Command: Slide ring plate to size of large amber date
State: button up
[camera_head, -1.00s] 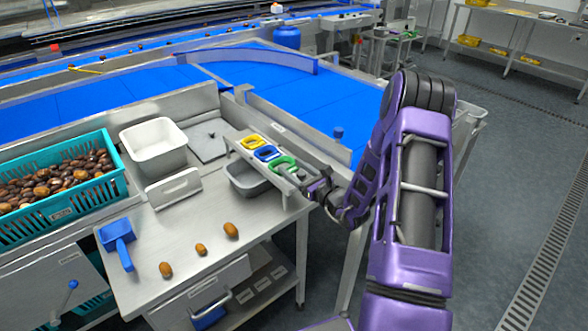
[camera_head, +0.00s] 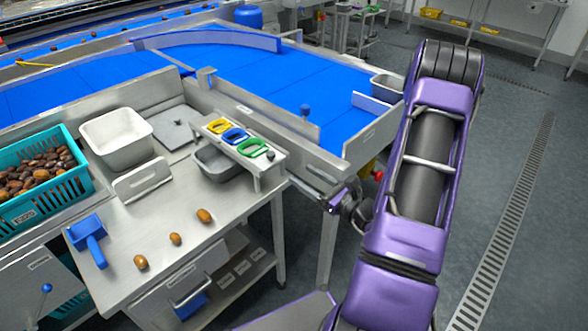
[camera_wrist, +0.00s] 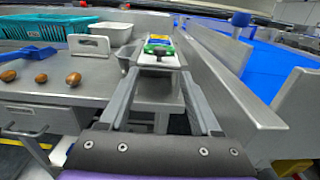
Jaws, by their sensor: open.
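The ring plate carries a yellow ring (camera_head: 218,126), a blue ring (camera_head: 235,136) and a green ring (camera_head: 252,148) in a row on a raised metal stand (camera_head: 275,166). A small dark knob (camera_head: 270,155) stands at its right end. Three brown-amber dates lie apart on the steel table: a left one (camera_head: 141,262), a middle smaller one (camera_head: 175,239) and a right one (camera_head: 204,216), which looks the longest. My gripper (camera_wrist: 158,76) is open and empty. In the head view it is right of the stand, clear of it; in the wrist view it faces the green ring (camera_wrist: 158,49).
A grey bin (camera_head: 213,167) sits under the stand. A white tub (camera_head: 112,158), a teal crate (camera_head: 84,185) of dates and a blue scoop (camera_head: 86,230) are to the left. The blue conveyor (camera_head: 280,85) with its metal side wall runs behind and right of the stand.

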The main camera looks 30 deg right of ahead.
jog(key=shift+s+d, duration=0.1)
jog(key=shift+s, duration=0.2)
jog(key=w+a+r+n+g+y+p, duration=0.25)
jog(key=a+r+n+g+y, duration=0.3)
jog(key=a+n+y, duration=0.35)
notch_tip(320, 180, up, 14)
jog(key=n+g+h+p, duration=0.3)
jog(key=n+g+h, duration=1.05)
jog(key=n, duration=0.85)
send_over(271, 153)
jog(key=t+h, duration=0.2)
notch_tip(271, 153, down, 17)
jog(key=shift+w+f+b, duration=0.1)
jog(key=shift+b, duration=0.35)
